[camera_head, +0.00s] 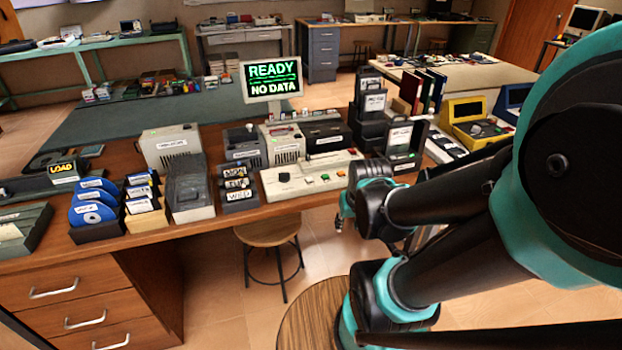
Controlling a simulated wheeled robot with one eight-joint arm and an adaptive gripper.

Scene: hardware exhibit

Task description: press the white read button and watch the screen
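The screen (270,79) stands at the back of the desk and shows "READY" and "NO DATA" in green and pale letters on black. A cream button panel (296,187) lies in front of it near the desk's front edge. It bears several small coloured buttons, among them a green one (325,177) and a red-orange one (309,182). Which of its small marks is the white read button is too small to tell. My gripper (344,215) hangs in front of the desk edge, right of and below the panel, apart from it. Its fingers are too small and dark to read.
The wooden desk (130,240) carries blue discs (92,205), a grey box (190,193), labelled blocks (237,187) and black cases (405,140) right of the panel. A round stool (268,232) stands below the front edge. My arm covers the right side.

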